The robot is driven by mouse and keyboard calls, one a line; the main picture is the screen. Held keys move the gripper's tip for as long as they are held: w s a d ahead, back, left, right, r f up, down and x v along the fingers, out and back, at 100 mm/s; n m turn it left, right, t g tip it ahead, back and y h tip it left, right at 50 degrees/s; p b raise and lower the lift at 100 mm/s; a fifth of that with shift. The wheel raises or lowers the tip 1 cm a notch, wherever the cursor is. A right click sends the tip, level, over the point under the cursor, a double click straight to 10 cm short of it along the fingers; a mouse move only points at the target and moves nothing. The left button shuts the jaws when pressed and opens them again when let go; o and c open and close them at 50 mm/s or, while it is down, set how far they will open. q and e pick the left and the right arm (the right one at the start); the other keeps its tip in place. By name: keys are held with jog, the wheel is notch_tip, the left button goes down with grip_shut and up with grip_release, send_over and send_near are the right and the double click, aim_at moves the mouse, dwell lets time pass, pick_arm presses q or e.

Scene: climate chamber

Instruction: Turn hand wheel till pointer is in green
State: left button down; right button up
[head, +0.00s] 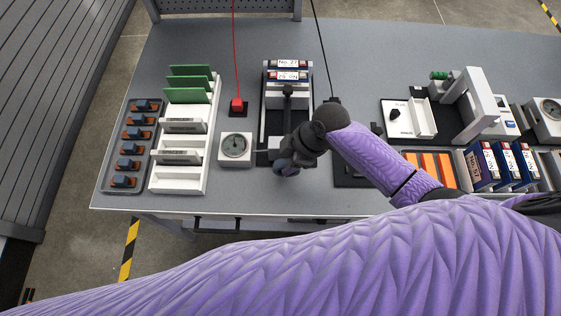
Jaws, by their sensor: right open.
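A white square box with a round dial gauge (235,147) stands on the grey bench, left of centre. Its pointer and any green zone are too small to read. My right gripper (284,152) is open just right of the gauge box, in front of the black fixture. A dark blue-grey rounded part (286,167) shows at the gripper, partly hidden by it. I cannot tell whether this is the hand wheel or whether the fingers touch it. My left gripper is not in view.
A black fixture (265,110) with labelled blocks stands behind the gripper. A red plug (237,104) with a cable is behind the gauge. A white rack (194,180) with green boards is at left. Orange blocks (431,169) and another gauge (551,107) are at right.

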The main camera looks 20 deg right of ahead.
aim_at(287, 162)
jog(key=b+x, duration=0.1)
jog(key=x, duration=0.3)
jog(key=shift+w+a+f, duration=0.1)
jog(key=shift+f, duration=0.1)
